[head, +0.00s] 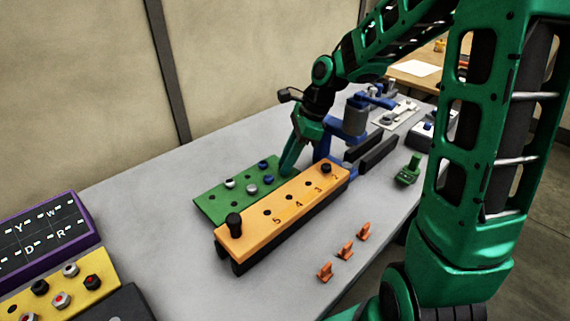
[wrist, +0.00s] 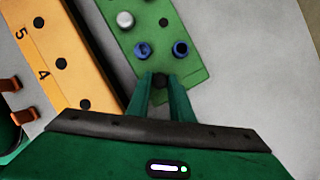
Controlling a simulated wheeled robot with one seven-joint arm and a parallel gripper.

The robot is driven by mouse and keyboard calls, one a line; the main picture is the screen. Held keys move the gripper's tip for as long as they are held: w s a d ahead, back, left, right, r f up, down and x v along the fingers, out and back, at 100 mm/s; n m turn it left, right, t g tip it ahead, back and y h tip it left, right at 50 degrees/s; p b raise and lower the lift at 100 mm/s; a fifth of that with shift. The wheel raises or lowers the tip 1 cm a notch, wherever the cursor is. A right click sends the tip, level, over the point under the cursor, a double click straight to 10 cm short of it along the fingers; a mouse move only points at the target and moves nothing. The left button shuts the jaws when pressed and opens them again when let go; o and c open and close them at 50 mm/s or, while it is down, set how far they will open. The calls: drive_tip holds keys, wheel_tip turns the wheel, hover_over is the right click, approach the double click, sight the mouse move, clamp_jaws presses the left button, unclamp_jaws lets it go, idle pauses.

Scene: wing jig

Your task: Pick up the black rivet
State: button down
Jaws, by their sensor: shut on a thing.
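The black rivet (wrist: 161,80) shows as a small dark round head between my fingertips in the wrist view. It is at the end of the green plate (wrist: 202,72). My gripper (wrist: 161,84) is shut on it. In the head view my gripper (head: 287,172) reaches down to the right end of the green plate (head: 212,207), and its fingers hide the rivet there. I cannot tell whether the rivet is still seated in the plate. Two blue rivets (wrist: 142,50) and a silver rivet (wrist: 125,19) stand on the plate close by.
A numbered orange bar (head: 290,204) stands beside the plate, with a black peg (head: 233,223) at its near end. A blue clamp-like fixture (head: 347,133) stands just right of my gripper. Orange clips (head: 345,250) lie in front. Grey table is clear left of the plate.

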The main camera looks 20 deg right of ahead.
wheel_tip(320, 180, up, 4)
drive_tip(key=shift+d+f, duration=0.1)
drive_tip(key=shift+f, duration=0.1)
drive_tip(key=s+a+r, duration=0.5)
drive_tip(key=a+r, duration=0.2)
drive_tip(key=a, duration=0.3)
drive_tip(key=shift+a, duration=0.35)
